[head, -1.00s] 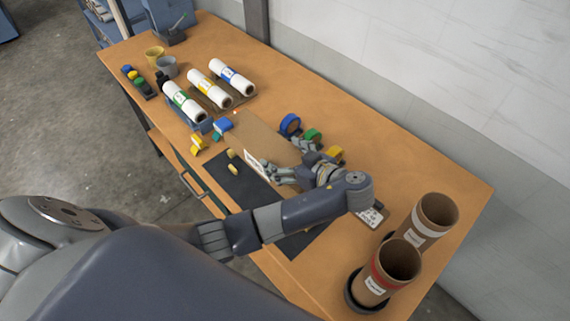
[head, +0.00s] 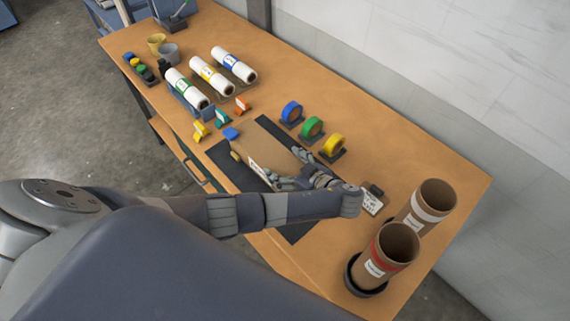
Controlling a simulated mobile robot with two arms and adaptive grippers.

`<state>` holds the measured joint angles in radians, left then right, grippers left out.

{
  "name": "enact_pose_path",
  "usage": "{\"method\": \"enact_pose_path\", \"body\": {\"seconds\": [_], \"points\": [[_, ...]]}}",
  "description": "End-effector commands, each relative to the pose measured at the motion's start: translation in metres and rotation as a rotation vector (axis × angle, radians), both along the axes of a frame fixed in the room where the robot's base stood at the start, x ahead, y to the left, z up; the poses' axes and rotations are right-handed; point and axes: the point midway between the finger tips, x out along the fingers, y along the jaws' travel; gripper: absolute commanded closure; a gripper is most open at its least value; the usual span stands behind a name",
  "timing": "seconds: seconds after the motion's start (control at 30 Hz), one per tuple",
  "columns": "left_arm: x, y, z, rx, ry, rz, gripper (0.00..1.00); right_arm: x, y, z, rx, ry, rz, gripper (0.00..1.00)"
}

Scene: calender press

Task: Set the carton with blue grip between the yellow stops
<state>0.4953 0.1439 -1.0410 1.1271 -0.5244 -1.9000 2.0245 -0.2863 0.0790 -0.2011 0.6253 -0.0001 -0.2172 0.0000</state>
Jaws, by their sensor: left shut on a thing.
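The long brown carton (head: 268,150) has a white label on its near side and a blue grip (head: 231,133) at its far-left end. It is over the dark mat (head: 306,231), and I cannot tell whether it touches it. My left gripper (head: 286,168) is shut on the right part of the carton, its fingers partly covering it. One yellow stop (head: 235,156) shows beside the carton's left end, close to its near edge. The other yellow stop is not visible, perhaps hidden by the carton. My right gripper is out of view.
Blue, green and yellow tape rolls (head: 311,129) stand behind the carton. Small coloured clips (head: 221,117) and white rolls (head: 210,76) lie to the left. Two cardboard tubes (head: 388,255) stand at the right. The back right of the bench (head: 410,150) is clear.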

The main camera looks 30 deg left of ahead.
Motion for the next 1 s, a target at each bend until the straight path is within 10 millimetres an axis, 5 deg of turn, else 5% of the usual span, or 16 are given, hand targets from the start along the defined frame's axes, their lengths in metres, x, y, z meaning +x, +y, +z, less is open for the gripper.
{"method": "enact_pose_path", "body": {"seconds": [0.07,0.1,0.17,0.63,1.0], "points": [[0.0,0.0,-0.001,-0.002,0.002,0.0,0.62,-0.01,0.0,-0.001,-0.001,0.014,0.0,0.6],[0.0,-0.001,-0.001,-0.002,0.003,-0.001,0.12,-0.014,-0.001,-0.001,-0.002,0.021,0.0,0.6],[-0.001,0.0,-0.001,-0.002,0.003,-0.001,0.0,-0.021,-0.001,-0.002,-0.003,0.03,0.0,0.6],[-0.001,-0.003,0.0,-0.001,0.002,-0.002,0.0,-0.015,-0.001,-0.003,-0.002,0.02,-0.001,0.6],[-0.019,-0.053,0.022,-0.007,0.004,-0.001,0.0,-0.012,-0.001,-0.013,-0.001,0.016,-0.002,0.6]]}}
